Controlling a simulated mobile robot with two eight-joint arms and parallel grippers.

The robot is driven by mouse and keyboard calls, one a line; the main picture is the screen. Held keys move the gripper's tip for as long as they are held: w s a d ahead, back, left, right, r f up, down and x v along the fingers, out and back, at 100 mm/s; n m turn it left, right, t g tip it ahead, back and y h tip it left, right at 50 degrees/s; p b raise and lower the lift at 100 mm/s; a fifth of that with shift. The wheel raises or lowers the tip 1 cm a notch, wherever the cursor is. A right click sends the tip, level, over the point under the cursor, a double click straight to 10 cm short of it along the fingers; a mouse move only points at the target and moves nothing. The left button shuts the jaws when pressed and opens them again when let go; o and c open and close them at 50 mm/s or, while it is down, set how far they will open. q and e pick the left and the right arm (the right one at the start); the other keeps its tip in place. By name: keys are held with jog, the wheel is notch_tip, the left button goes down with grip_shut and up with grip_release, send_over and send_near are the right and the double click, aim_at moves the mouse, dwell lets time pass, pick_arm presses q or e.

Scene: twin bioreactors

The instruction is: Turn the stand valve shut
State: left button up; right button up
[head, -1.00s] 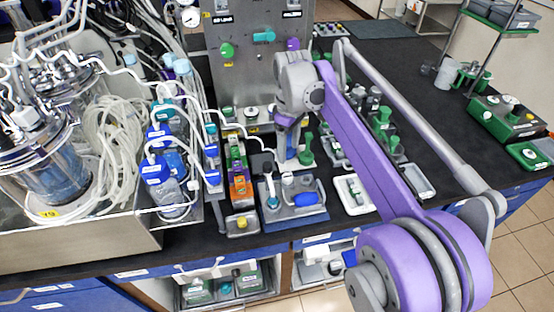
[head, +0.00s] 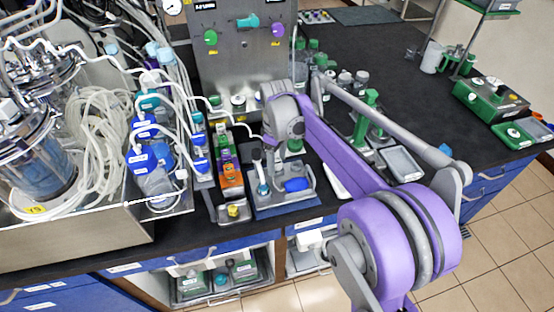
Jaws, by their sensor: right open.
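A small blue stand base (head: 286,207) sits near the bench's front edge, with grey fittings and a bright blue handle (head: 297,184); I take this to be the stand valve. The handle lies roughly level, pointing right. My right gripper (head: 278,162) hangs down over the back of this stand, open, partly hidden by its own wrist. I cannot tell whether the fingers touch a fitting. My left gripper is not in view.
Glass bioreactors with tubing (head: 45,160) and blue-capped bottles (head: 150,160) stand at left. A grey control panel (head: 240,65) rises behind. A rack with an orange block (head: 231,178) is just left of the stand. A grey tray (head: 400,163) lies at right.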

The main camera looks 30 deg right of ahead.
grip_shut()
dwell(0.5)
jog(key=m, duration=0.4)
jog(key=shift+m+p, duration=0.3)
jog(key=shift+m, duration=0.1)
jog(key=m, duration=0.4)
jog(key=shift+m, duration=0.3)
jog(key=m, duration=0.4)
jog(key=shift+p, duration=0.3)
jog(key=shift+m, duration=2.4)
